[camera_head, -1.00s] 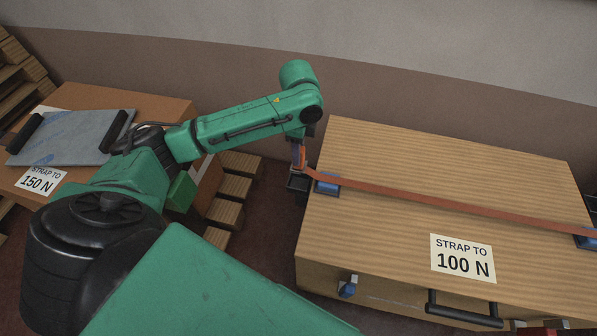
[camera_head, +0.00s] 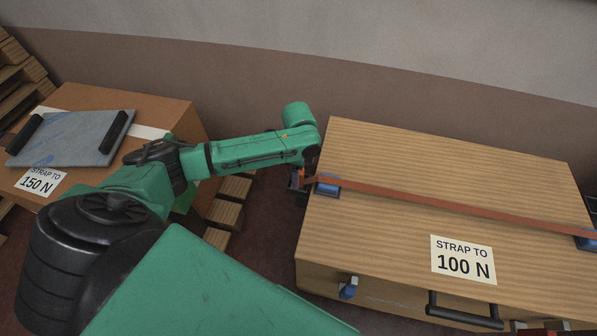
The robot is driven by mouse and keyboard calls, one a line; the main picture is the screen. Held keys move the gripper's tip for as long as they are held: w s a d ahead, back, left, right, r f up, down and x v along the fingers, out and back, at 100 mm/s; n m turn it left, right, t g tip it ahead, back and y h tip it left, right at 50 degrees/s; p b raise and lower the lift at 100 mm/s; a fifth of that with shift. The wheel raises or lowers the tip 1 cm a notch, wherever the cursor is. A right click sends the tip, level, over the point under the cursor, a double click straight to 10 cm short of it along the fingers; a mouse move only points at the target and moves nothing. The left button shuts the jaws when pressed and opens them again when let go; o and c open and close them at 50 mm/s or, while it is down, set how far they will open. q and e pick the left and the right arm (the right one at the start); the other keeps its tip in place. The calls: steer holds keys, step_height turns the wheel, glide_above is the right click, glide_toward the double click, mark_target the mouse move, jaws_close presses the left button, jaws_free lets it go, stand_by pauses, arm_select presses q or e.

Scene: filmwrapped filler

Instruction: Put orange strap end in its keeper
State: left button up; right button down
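The orange strap (camera_head: 430,203) lies across the top of the wooden crate (camera_head: 450,165). It passes through a blue buckle (camera_head: 328,188) near the crate's left edge. Its end bends over that edge beside my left gripper (camera_head: 298,181), where a small bit of orange shows. My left gripper is just left of the buckle, small and partly hidden by its own wrist, so I cannot tell whether its fingers are shut on the strap end. A small blue and white fitting (camera_head: 348,288) sits on the crate's front face; I cannot tell if it is the keeper.
A second blue buckle (camera_head: 588,242) is at the crate's right. A black handle (camera_head: 464,312) juts from its front. At left, a cardboard box (camera_head: 165,115) marked 150 N carries a grey film-wrapped slab (camera_head: 75,138). A floor gap lies between box and crate.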

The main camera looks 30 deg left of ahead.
arm_select(q)
step_height(320, 180, up, 12)
steer(key=shift+r, duration=0.15)
stand_by(0.3)
